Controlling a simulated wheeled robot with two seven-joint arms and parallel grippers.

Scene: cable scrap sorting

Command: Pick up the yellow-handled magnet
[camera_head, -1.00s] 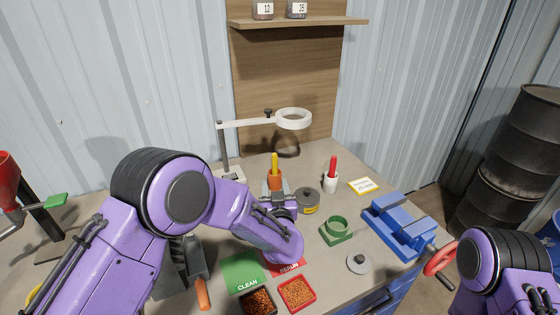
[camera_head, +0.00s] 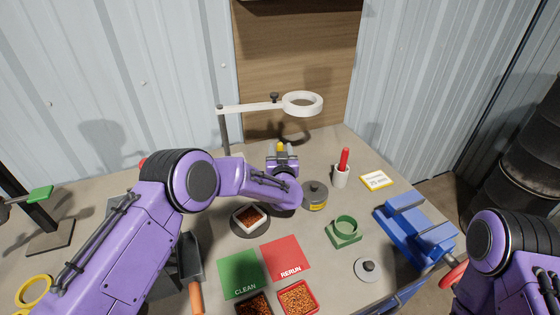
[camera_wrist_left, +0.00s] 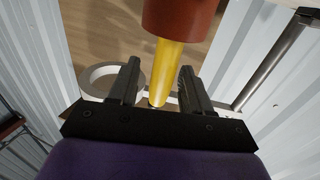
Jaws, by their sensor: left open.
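The yellow-handled magnet shows in the head view as a small yellow bit (camera_head: 281,146) just beyond my left gripper (camera_head: 282,158); the rest is hidden behind the gripper. In the left wrist view its yellow handle (camera_wrist_left: 166,70) runs from a red-brown cup-like holder (camera_wrist_left: 184,14) down between the two dark fingers of my left gripper (camera_wrist_left: 159,78). The fingers stand apart on either side of the handle, with a gap visible on the left; contact on the right is unclear. My right arm shows at the lower right of the head view, its gripper out of frame.
A ring lamp (camera_head: 302,104) stands behind the gripper. A lidded grey tin (camera_head: 314,194) is close to its right, and a red-handled tool (camera_head: 344,160) in a white cup beyond. A round scrap dish (camera_head: 250,232) lies below the arm. A blue vise (camera_head: 412,230) is at right.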

